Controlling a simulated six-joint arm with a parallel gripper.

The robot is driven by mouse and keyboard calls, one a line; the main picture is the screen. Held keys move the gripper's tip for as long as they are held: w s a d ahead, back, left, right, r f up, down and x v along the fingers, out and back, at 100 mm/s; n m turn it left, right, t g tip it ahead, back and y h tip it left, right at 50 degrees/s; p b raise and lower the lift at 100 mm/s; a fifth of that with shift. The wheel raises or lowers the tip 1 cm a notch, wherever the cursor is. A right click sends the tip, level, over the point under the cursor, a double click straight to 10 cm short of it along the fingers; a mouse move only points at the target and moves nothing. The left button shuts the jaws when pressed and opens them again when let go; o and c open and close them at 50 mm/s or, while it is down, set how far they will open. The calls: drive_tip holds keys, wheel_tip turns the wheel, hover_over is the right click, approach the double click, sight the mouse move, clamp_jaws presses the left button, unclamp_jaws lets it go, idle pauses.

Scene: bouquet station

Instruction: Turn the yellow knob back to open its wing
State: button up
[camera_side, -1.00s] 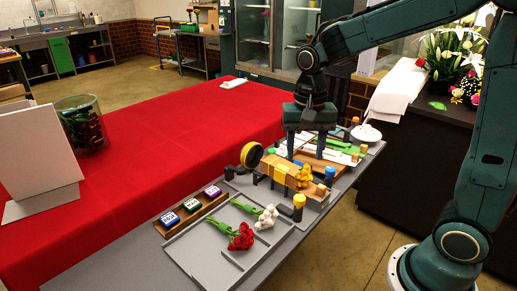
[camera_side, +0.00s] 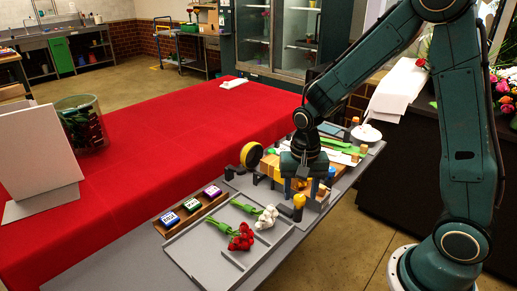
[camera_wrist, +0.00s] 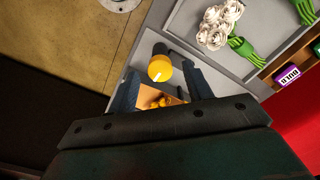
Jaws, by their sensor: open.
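The yellow knob (camera_side: 299,201) stands on a dark post at the near corner of the wooden bouquet fixture (camera_side: 268,166). In the wrist view the yellow knob (camera_wrist: 160,68) shows between my fingertips, slightly beyond them. My gripper (camera_side: 301,186) is open, pointing down above and just behind the knob in the side view. It also shows in the wrist view (camera_wrist: 161,76) with its fingers apart and no contact visible. Yellow flowers (camera_wrist: 165,102) lie in the fixture between my fingers; my gripper hides them in the side view. The wing's position cannot be told.
A grey tray (camera_side: 196,254) holds red flowers (camera_side: 241,238) and white flowers (camera_side: 266,217) in front of the fixture. A wooden rack (camera_side: 188,224) of labelled blocks is left of it. A yellow disc (camera_side: 251,155) and a blue knob (camera_side: 331,172) flank the fixture.

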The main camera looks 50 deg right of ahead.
drive_tip(key=shift+f, duration=0.6)
drive_tip(key=c, duration=1)
drive_tip(key=shift+o, duration=0.2)
